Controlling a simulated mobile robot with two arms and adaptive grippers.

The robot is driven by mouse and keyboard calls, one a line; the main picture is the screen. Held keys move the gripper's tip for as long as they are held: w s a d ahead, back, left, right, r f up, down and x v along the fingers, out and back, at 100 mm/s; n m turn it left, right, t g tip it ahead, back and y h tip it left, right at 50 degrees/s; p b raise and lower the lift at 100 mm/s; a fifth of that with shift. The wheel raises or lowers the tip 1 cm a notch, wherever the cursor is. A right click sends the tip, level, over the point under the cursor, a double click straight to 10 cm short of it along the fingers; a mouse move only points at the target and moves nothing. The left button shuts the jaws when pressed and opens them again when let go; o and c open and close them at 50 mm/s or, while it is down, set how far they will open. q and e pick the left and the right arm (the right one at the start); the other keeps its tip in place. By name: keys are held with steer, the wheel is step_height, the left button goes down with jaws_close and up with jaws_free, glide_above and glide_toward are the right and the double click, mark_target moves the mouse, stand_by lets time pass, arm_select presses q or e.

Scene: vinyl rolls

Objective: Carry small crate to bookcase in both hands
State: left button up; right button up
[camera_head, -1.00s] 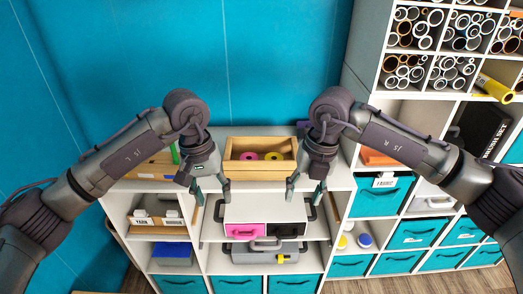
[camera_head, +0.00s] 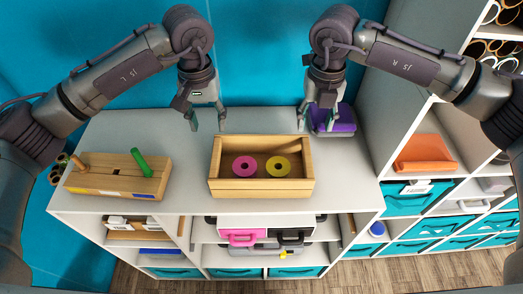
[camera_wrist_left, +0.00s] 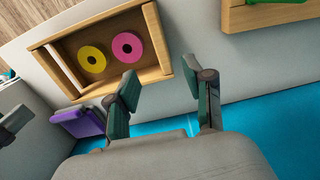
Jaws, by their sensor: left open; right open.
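The small wooden crate (camera_head: 262,188) stands on top of the white bookcase (camera_head: 190,130) in the head view. A pink ring (camera_head: 244,166) and a yellow ring (camera_head: 278,166) lie inside it. The crate also shows in the left wrist view (camera_wrist_left: 152,40). My left gripper (camera_head: 208,127) is open and empty, above and behind the crate's left end. It also shows in the left wrist view (camera_wrist_left: 165,108), with its fingers apart from the crate. My right gripper (camera_head: 318,128) is open behind the crate's right end, in front of a purple item.
A wooden block with a green peg (camera_head: 120,178) lies left of the crate. The purple item (camera_head: 342,118) sits at the right rear. Teal bins (camera_head: 415,200) and an orange item (camera_head: 425,154) fill shelves at right. Bare top lies between block and crate.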

mark_target(215, 156)
arm_select(q)
steer(key=f, duration=1.3)
steer(key=shift+s+f, duration=0.2)
steer(key=shift+f, duration=0.15)
arm_select(e)
steer(key=f, duration=1.3)
steer(key=shift+s+f, duration=0.2)
steer(key=shift+f, duration=0.15)
arm_select(q)
jaws_close()
arm_select(e)
jaws_close()
